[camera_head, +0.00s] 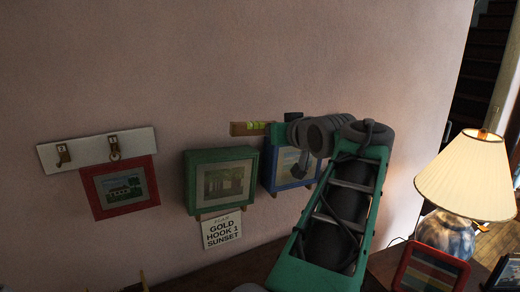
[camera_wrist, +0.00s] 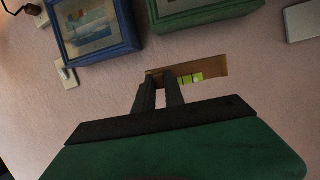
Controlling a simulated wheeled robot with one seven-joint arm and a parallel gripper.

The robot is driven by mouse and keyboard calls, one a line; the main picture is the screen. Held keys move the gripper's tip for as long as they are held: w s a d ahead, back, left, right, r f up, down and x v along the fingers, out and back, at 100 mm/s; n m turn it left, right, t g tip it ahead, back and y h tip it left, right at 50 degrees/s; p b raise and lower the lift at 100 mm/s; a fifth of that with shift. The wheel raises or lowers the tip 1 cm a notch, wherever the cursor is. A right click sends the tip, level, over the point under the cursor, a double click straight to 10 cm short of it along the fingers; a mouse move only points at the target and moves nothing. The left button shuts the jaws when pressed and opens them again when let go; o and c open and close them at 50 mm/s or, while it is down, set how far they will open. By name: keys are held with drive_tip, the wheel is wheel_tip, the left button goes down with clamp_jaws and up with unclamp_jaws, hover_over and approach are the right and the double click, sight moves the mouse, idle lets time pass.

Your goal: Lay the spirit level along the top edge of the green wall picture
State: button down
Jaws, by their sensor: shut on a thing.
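The green wall picture (camera_head: 222,154) hangs on the pink wall, left of the blue wall picture. Its edge also shows at the top of the wrist view (camera_wrist: 200,15). My gripper (camera_head: 274,132) is shut on the spirit level (camera_head: 245,128), a wooden bar with a yellow-green vial. In the head view the level sticks out left of my gripper, roughly horizontal, above the right part of the green picture's top edge. The wrist view shows the level (camera_wrist: 213,68) between my fingertips (camera_wrist: 168,84), apart from the frame. My fingers hide part of it.
The blue picture (camera_head: 268,167) is close on the right, partly behind my arm. A white hook rail (camera_head: 84,150) and a tilted red picture (camera_head: 120,187) are on the left. A paper sign (camera_head: 222,230) is below the green picture. A lamp (camera_head: 466,174) stands at the right.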

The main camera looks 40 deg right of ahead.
drive_tip(key=a+f+n+y, duration=0.2)
drive_tip(key=a+f, duration=0.1)
drive_tip(key=a, duration=0.2)
drive_tip(key=shift+t, duration=0.4)
drive_tip(key=shift+f+p+x, duration=0.15)
drive_tip(key=shift+p+x, duration=0.05)
drive_tip(key=shift+x, duration=2.7)
drive_tip(key=shift+f+p+x, duration=0.15)
drive_tip(key=shift+f+x, duration=0.05)
drive_tip(key=shift+x, duration=2.65)
drive_tip(key=shift+s+a+f, duration=0.1)
drive_tip(key=shift+f, duration=0.1)
drive_tip(key=c, duration=1.3)
unclamp_jaws()
drive_tip(key=shift+c, duration=0.2)
drive_tip(key=shift+s+b, duration=0.1)
drive_tip(key=shift+b, duration=0.2)
